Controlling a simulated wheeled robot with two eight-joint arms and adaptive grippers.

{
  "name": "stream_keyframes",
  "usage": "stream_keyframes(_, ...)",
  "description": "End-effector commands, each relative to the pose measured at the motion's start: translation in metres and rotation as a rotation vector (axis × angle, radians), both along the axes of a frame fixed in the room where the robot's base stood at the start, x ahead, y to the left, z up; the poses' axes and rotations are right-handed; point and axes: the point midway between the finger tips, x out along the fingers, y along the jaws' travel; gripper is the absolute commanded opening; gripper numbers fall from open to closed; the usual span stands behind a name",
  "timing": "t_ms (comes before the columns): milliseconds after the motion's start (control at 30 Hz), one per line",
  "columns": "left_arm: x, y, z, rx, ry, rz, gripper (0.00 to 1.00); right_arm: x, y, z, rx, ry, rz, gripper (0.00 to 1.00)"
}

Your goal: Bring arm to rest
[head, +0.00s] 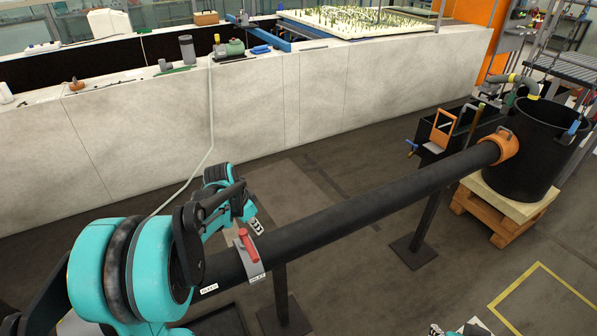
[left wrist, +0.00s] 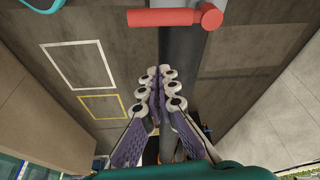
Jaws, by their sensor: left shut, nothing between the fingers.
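My left arm comes in from the lower left over the black pipe. Its left gripper (head: 256,226) is beside the pipe, just behind the red valve handle (head: 246,244). In the left wrist view the left gripper (left wrist: 160,72) has its two fingers together with nothing between them, and the red handle (left wrist: 172,17) shows ahead of the tips, apart from them. A small teal and white part of my right arm shows at the bottom edge of the head view; its finger state is not clear.
The black pipe (head: 370,205) runs on stands to a black tank (head: 535,150) on a wooden pallet (head: 492,217). A long pale flume wall (head: 250,100) stands behind, with small tools on its top. Dark floor lies open between wall and pipe.

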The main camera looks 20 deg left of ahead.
Motion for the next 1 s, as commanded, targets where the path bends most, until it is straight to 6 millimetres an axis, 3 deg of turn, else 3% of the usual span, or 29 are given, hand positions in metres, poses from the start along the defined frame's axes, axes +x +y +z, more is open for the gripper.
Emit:
stream_keyframes(167, -0.002, -0.005, 0.004, 0.003, -0.003, 0.009, 0.00, 0.000, 0.000, 0.000, 0.000, 0.000, 0.000, 0.36)
stream_keyframes(267, -0.010, -0.022, 0.017, 0.010, -0.011, 0.039, 0.00, 0.000, 0.000, 0.000, 0.000, 0.000, 0.000, 0.36)
stream_keyframes(600, -0.085, -0.114, 0.070, 0.028, -0.127, 0.274, 0.00, 0.000, 0.000, 0.000, 0.000, 0.000, 0.000, 0.36)
stream_keyframes(800, -0.134, -0.153, 0.075, -0.012, -0.221, 0.396, 0.00, 0.000, 0.000, 0.000, 0.000, 0.000, 0.000, 0.36)
stream_keyframes(1000, -0.162, -0.171, 0.070, -0.062, -0.286, 0.471, 0.00, 0.000, 0.000, 0.000, 0.000, 0.000, 0.000, 0.36)
